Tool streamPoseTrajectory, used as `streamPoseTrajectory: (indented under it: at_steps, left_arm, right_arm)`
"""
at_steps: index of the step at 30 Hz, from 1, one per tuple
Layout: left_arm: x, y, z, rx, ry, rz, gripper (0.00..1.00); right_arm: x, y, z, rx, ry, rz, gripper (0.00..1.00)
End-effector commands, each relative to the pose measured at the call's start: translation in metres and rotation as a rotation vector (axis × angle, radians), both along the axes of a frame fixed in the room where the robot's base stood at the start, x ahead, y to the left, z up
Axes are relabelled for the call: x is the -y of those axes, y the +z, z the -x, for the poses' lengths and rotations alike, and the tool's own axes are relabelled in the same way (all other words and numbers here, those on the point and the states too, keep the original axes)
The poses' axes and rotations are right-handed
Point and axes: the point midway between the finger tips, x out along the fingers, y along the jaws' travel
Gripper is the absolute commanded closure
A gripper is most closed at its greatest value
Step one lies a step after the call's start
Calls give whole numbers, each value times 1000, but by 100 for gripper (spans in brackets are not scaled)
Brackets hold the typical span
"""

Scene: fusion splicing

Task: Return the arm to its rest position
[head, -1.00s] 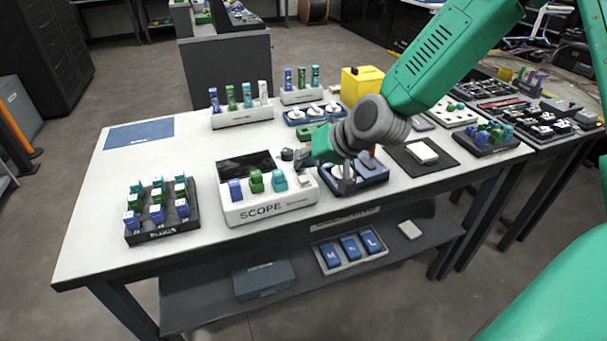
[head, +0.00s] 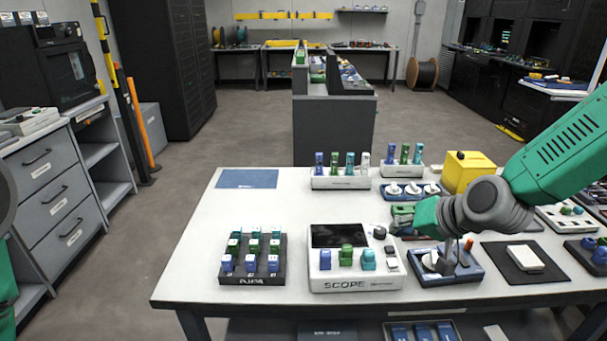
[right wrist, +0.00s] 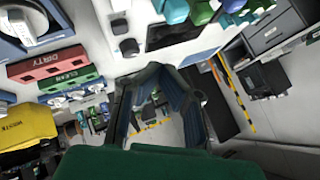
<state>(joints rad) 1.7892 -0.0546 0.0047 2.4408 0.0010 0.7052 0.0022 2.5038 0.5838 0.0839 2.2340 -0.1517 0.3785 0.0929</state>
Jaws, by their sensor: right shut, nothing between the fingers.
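My right arm (head: 560,155) comes in from the right in the head view, over the right part of the white table (head: 205,255). My right gripper (head: 396,227) points left, beside the right end of the SCOPE unit (head: 353,285), partly hidden by my wrist. In the right wrist view its dark fingers (right wrist: 155,72) come together at the tips with nothing between them. Only parts of my left arm (head: 5,285) show at the left edge of the head view; its gripper is out of view.
A blue tray (head: 462,276) lies below my right wrist. A yellow box (head: 468,172) and racks of coloured connectors (head: 340,183) stand behind. A black block of plugs (head: 252,277) sits at the left front. A blue mat (head: 247,179) lies back left; the table around it is clear.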

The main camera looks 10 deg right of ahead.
Motion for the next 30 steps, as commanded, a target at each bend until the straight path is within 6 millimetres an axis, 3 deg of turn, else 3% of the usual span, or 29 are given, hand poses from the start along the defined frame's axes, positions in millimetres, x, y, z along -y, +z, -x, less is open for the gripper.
streamPoseTrajectory:
  at_steps: [4,7,12,16,18,22,25,30]
  left_arm:
    - [0,0,0,0,0,0,100]
    - [0,0,0,0,0,0,100]
    - [0,0,0,0,0,0,100]
    - [0,0,0,0,0,0,100]
    - [0,0,0,0,0,0,100]
    - [0,0,0,0,0,0,100]
    - [0,0,0,0,0,0,100]
    - [0,0,0,0,0,0,100]
  right_arm:
    - [-5,-26,15,-51,18,38,100]
    - [-13,-71,45,-141,55,108,100]
    - [-26,-162,134,-341,167,266,100]
    - [-30,-209,208,-472,269,368,100]
    - [-30,-225,242,-525,320,410,100]
    - [-30,-241,283,-587,386,460,100]
    - [-30,-245,297,-606,410,475,100]
    - [-29,-246,299,-609,413,478,100]
